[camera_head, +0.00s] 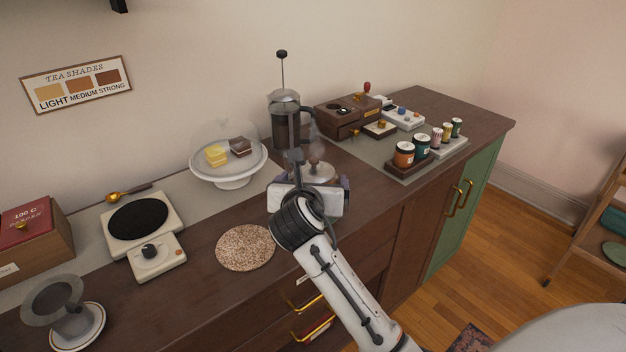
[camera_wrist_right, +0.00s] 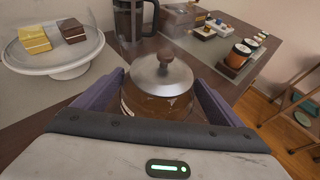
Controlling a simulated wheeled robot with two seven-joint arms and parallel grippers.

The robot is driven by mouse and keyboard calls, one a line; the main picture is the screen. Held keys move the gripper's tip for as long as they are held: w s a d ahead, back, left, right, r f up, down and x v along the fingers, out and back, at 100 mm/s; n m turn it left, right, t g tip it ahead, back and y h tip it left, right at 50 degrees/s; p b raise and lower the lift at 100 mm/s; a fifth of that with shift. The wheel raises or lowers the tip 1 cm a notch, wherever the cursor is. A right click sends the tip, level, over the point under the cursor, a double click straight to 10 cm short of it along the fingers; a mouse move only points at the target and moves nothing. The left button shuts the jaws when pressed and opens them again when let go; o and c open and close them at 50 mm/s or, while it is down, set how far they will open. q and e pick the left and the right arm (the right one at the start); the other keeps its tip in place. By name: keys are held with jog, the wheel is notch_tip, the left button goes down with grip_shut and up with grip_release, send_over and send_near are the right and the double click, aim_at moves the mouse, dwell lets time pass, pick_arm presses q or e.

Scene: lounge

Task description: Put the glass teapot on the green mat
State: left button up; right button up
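The glass teapot (camera_wrist_right: 158,98) has a silver lid with a brown knob and amber-brown contents. It stands on the dark counter; in the head view its lid (camera_head: 319,171) shows just beyond my right gripper, which hides most of its body. My right gripper (camera_wrist_right: 160,88) is spread wide, with a purple finger on each side of the teapot. I cannot tell whether the fingers touch the glass. A round green mat-like disc (camera_head: 615,252) lies on the wooden cart at the far right; it also shows in the right wrist view (camera_wrist_right: 302,118). My left gripper is out of view.
A French press (camera_head: 283,125) stands close behind the teapot. A domed cake stand (camera_head: 229,165) is to its left. A speckled round mat (camera_head: 245,248) lies left of my right arm. Jars (camera_head: 403,154) and a wooden box (camera_head: 345,117) are to the right. Floor separates counter and cart.

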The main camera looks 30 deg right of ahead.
jog(key=shift+o, duration=0.9)
jog(key=shift+r, duration=0.1)
jog(key=shift+s+a+r, duration=0.2)
jog(key=shift+s+a, duration=0.05)
jog(key=shift+s, duration=0.05)
jog(key=v, duration=1.1)
jog(key=shift+p, duration=0.45)
